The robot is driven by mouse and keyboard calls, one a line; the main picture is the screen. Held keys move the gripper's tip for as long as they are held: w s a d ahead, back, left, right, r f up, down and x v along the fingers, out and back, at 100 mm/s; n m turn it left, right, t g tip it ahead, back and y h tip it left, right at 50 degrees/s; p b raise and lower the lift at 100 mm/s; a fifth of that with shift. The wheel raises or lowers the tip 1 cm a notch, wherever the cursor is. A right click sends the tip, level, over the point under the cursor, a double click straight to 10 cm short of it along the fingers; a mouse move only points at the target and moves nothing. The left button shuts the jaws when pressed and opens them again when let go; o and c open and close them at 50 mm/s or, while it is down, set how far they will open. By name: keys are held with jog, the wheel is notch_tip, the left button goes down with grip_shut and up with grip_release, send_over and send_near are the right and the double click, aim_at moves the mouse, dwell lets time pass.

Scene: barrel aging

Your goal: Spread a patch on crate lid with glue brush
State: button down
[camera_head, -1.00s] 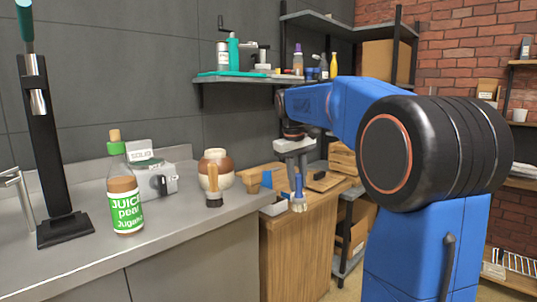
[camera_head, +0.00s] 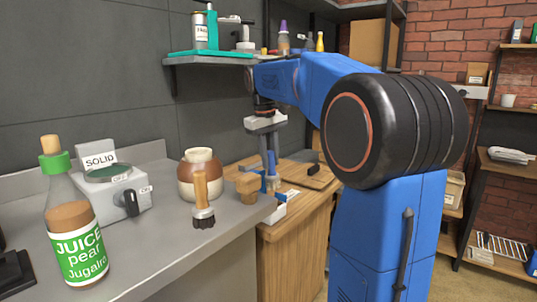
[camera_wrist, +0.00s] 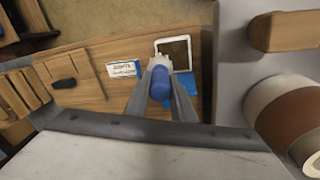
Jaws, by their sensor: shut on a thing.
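My gripper (camera_head: 267,150) points down at the corner between the grey counter and the wooden cabinet. It is shut on a blue-handled brush (camera_head: 271,163), which I take to be the glue brush. In the wrist view the brush handle (camera_wrist: 160,84) is between the fingers, with pale bristles at its far end. Below it are a small white tray or frame (camera_wrist: 178,44) and a blue item (camera_wrist: 205,82). I cannot tell whether the bristles touch anything. A wooden slatted piece (camera_wrist: 22,92), possibly the crate lid, lies at the left of the wrist view.
A shelf (camera_head: 205,60) hangs above.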

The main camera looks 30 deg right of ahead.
aim_at(270, 175)
jog(key=shift+f, duration=2.2)
jog(key=shift+f, duration=0.5)
dwell(0.5)
jog(key=shift+r, duration=0.15)
jog(key=shift+r, duration=3.35)
jog(key=shift+d, duration=0.1)
